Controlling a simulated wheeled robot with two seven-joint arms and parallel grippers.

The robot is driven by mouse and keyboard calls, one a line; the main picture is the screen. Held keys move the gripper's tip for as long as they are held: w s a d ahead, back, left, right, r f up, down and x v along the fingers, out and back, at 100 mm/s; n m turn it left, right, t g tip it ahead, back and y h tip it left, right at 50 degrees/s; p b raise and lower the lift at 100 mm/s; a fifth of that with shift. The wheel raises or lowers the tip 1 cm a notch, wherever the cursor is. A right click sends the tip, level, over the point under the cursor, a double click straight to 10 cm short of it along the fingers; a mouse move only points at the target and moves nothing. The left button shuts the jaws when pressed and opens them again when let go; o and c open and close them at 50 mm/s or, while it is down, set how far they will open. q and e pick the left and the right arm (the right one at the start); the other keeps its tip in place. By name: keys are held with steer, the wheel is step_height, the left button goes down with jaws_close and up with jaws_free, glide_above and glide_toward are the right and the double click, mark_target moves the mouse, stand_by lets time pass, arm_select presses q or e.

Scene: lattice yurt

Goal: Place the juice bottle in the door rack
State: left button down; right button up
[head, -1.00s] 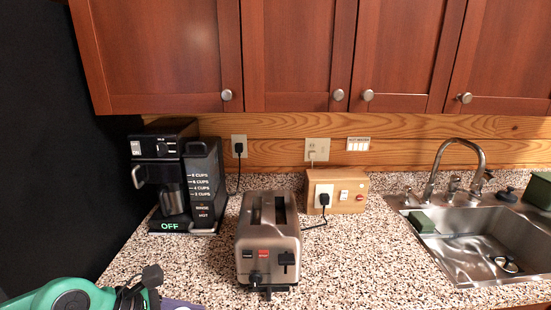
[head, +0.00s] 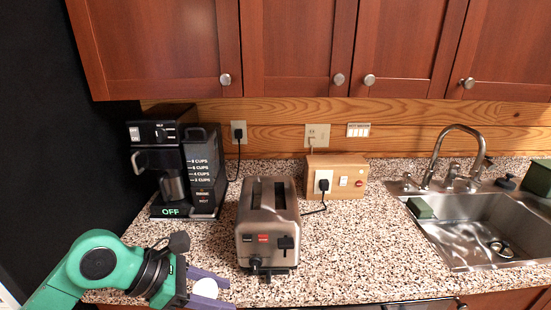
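My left gripper (head: 208,287) is at the lower left, over the front edge of the counter. Its two purple fingers sit on either side of a pale round thing (head: 205,288) and appear to touch it. This looks like the juice bottle seen from above; only its white top shows, and its lower part is hidden. The door rack is not in view. My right gripper is not in view.
A steel toaster (head: 268,225) stands right of my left gripper on the speckled counter (head: 350,255). A coffee maker (head: 175,165) stands behind it. A sink (head: 470,230) is at the right. Wooden cabinets (head: 295,45) hang above. Counter between toaster and sink is clear.

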arm_select(q)
steer(key=a+f+n+t+y+b, duration=0.1)
steer(key=a+f+n+t+y, duration=0.2)
steer(key=n, duration=0.5)
steer(key=a+t+y, duration=0.1)
steer(key=a+t, duration=0.1)
steer(key=a, duration=0.1)
steer(key=shift+w+a+f, duration=0.25)
steer(key=shift+a+f, duration=0.05)
steer(key=shift+f, duration=0.1)
steer(key=shift+w+r, duration=0.1)
